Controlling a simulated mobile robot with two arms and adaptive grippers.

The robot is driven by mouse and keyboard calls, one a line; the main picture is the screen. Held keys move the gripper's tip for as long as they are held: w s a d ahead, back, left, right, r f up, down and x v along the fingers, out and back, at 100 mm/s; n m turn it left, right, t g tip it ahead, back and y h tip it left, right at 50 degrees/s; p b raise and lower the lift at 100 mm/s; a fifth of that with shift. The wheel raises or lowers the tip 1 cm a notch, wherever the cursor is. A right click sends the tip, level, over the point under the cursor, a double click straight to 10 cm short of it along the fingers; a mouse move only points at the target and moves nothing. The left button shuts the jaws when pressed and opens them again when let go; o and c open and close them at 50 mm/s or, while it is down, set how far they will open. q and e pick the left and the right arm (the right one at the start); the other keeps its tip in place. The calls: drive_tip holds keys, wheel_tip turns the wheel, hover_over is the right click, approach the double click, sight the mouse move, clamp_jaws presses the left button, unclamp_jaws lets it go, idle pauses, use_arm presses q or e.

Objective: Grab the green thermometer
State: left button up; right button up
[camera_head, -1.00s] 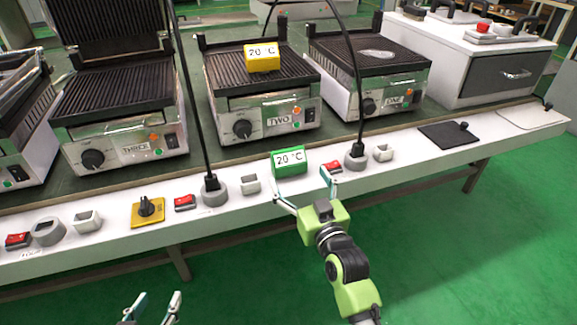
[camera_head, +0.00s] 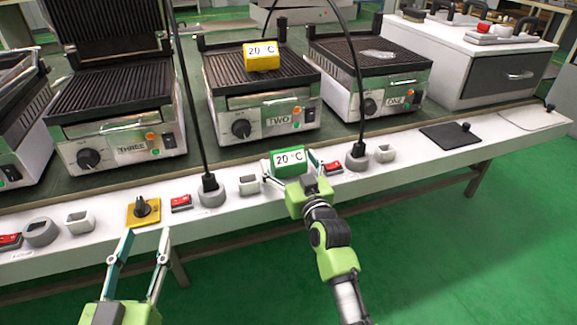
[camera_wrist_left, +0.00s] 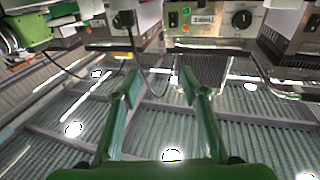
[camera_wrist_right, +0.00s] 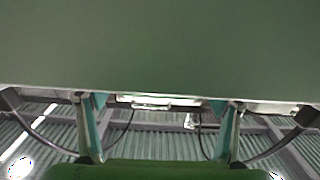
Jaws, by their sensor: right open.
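The green thermometer (camera_head: 288,162) stands on the white front ledge of the table in the head view, its white label reading 20 °C. My right gripper (camera_head: 290,172) is right at it, open, with a finger on either side of it; whether they touch cannot be told. In the right wrist view a large green surface, likely the thermometer (camera_wrist_right: 160,50), fills the upper part beyond the two spread fingertips (camera_wrist_right: 160,104).
A yellow thermometer (camera_head: 262,56) sits on the grill marked TWO (camera_head: 270,122). Cable plugs stand in sockets (camera_head: 211,192) on either side of the green thermometer. Red switches (camera_head: 181,202) and a yellow knob plate (camera_head: 143,211) line the ledge. The floor in front is clear.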

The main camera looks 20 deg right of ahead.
drive_tip(key=shift+w, duration=0.1)
drive_tip(key=c, duration=1.3)
drive_tip(key=shift+r, duration=0.15)
